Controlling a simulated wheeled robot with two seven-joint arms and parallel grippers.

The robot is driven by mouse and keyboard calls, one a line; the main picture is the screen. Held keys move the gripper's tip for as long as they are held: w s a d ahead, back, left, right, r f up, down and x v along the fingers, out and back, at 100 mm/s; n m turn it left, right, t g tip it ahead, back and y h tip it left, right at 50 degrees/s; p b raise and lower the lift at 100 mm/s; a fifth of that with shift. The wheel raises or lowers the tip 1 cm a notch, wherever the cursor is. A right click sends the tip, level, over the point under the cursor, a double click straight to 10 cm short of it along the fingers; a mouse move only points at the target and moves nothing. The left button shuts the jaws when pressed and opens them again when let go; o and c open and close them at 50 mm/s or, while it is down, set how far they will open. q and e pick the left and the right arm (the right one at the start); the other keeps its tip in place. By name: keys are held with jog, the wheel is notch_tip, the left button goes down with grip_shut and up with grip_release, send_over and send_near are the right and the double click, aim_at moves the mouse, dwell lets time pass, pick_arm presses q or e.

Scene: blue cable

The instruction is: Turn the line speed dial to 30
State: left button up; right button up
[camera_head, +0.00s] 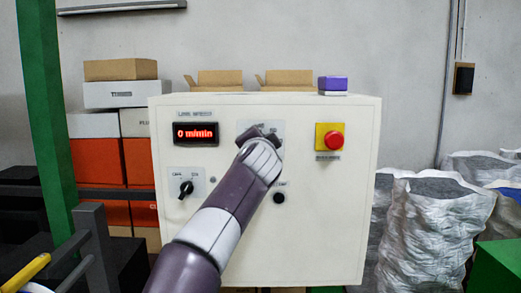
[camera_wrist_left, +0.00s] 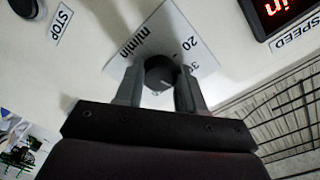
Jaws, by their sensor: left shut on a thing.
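The line speed dial (camera_wrist_left: 160,72) is a round dark knob on a white scale plate (camera_wrist_left: 188,30) marked m/min, with 20 and a partly covered number beside it. My left gripper (camera_wrist_left: 159,86) has one finger on each side of the dial and is shut on it. In the head view my left gripper (camera_head: 260,134) covers the dial on the cabinet front. The red display (camera_head: 195,133) reads 0 m/min. A faint light mark shows on the knob, but its exact setting is unclear. My right gripper is not in view.
The white cabinet (camera_head: 338,220) carries a red button on a yellow base (camera_head: 330,137), a black selector switch (camera_head: 186,188) and a black button (camera_head: 279,198). A purple and white box (camera_head: 332,84) sits on top. Grey sacks (camera_head: 435,225) stand at right, a green post (camera_head: 48,110) at left.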

pick_arm(q)
jog(key=shift+f+n+b, duration=0.25)
jog(key=shift+n+b, duration=0.05)
jog(key=shift+n, duration=0.8)
jog(key=shift+f+n+b, duration=0.25)
jog(key=shift+n+b, duration=0.05)
jog(key=shift+n, duration=0.8)
jog(key=o, duration=1)
jog(key=shift+o, duration=0.2)
jog(key=shift+r, duration=0.2)
jog(key=shift+s, duration=0.1)
jog(key=s+b, duration=0.8)
jog(key=s, duration=0.4)
jog(key=shift+s+a+r, duration=0.2)
jog(key=shift+s+r, duration=0.05)
jog(key=shift+s, duration=0.05)
